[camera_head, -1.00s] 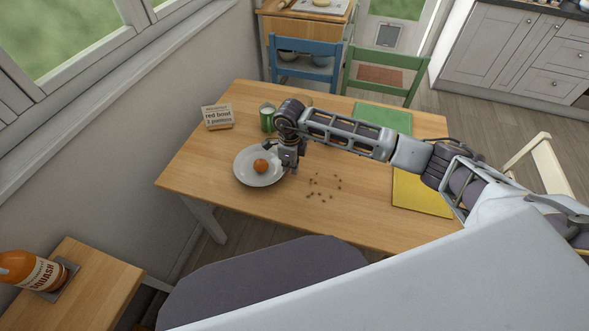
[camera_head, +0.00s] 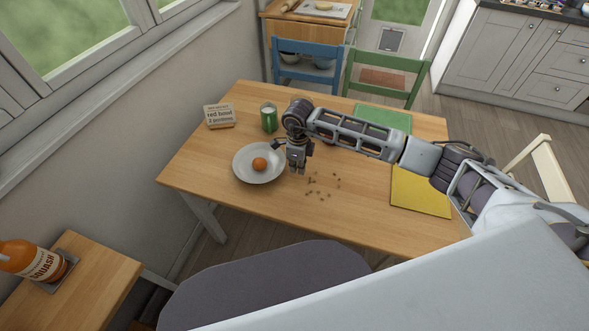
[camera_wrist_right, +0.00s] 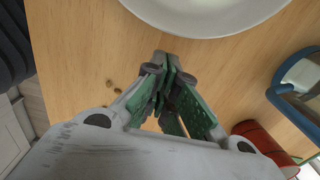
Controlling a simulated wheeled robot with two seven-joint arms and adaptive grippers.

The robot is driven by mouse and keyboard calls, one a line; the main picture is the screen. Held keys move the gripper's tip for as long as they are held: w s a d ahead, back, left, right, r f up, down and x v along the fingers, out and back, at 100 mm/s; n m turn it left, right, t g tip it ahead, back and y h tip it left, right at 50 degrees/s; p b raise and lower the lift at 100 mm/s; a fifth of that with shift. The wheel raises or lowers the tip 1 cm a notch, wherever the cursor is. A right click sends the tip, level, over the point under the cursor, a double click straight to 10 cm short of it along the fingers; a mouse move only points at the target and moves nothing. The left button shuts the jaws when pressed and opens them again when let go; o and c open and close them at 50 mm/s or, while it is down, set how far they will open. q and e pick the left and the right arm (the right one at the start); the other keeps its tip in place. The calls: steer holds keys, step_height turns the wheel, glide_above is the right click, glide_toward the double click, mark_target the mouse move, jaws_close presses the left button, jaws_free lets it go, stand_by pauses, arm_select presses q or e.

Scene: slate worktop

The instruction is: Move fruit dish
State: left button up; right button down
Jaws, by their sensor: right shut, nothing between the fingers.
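The fruit dish is a round white plate (camera_head: 248,176) on the left part of the wooden table, with one orange fruit (camera_head: 259,164) on it. In the right wrist view the edge of the plate (camera_wrist_right: 200,20) shows at the top, with bare wood between it and the fingertips. My right gripper (camera_head: 298,171) points down just right of the plate, apart from its rim. Its green-padded fingers (camera_wrist_right: 167,62) are together and empty. My left gripper is not in view.
A green glass (camera_head: 269,118) and a small "red bowl" sign (camera_head: 219,116) stand behind the plate. Small crumbs (camera_head: 322,185) lie right of it. Green (camera_head: 383,119) and yellow (camera_head: 420,188) mats lie at the right. A blue-rimmed vessel (camera_wrist_right: 290,95) is at the right in the wrist view.

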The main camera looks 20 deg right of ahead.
steer(key=shift+s+d, duration=0.1)
steer(key=shift+d, duration=0.2)
steer(key=shift+s+d+r, duration=0.1)
step_height(320, 180, up, 3)
steer(key=shift+f, duration=0.1)
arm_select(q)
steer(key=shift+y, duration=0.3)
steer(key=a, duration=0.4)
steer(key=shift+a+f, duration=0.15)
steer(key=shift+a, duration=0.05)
arm_select(e)
step_height(320, 180, up, 7)
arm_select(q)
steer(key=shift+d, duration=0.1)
